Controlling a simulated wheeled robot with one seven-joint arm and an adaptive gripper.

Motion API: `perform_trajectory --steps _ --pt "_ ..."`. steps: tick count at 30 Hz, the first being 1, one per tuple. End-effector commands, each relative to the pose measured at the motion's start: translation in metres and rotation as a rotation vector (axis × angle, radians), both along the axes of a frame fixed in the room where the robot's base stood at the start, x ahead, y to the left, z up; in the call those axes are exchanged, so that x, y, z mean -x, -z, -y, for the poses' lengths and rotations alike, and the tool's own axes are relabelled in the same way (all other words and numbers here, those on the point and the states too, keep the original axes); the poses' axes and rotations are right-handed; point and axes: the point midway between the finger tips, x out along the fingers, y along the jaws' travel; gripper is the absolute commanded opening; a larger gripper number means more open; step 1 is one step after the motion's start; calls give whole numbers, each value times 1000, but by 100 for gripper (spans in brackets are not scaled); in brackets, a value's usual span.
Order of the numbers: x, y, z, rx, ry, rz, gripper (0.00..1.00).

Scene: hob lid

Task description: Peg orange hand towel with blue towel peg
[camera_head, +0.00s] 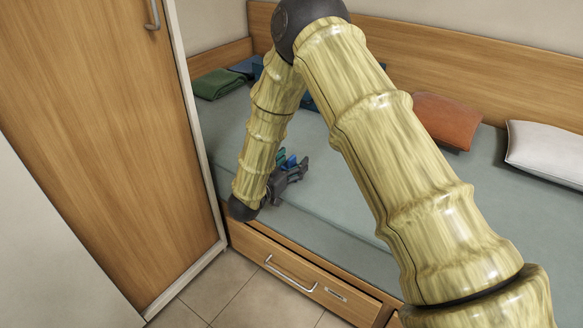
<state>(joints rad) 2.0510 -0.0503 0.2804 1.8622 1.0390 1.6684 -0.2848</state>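My gripper (294,169) is small and dark in the head view, low over or on the grey-green bed top near its front edge. A small blue piece (290,161) shows at its fingers. It may be the blue towel peg, but it is too small to tell, and so is whether the fingers are closed on it. An orange, cushion-like item (447,120) lies against the back board, well right of the gripper and partly behind my arm. I cannot tell whether it is the orange hand towel; no other orange cloth shows.
A white pillow (548,152) lies at the right. A folded green cloth (218,84) and dark blue items (247,66) lie at the far left. A wooden cupboard door (100,130) stands at left. A drawer (300,275) is under the bed. My arm hides the middle.

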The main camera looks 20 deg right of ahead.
Motion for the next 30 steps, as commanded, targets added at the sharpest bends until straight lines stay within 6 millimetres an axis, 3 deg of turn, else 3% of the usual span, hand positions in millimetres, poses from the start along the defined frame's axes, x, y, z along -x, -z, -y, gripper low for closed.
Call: perform_trajectory --steps 3,14,23,30 --pt "0 0 0 0 0 0 41" --pt "0 -2 0 0 0 0 41" --pt "0 -39 0 0 0 1 41" --pt "30 -42 -42 1 -3 -3 41"
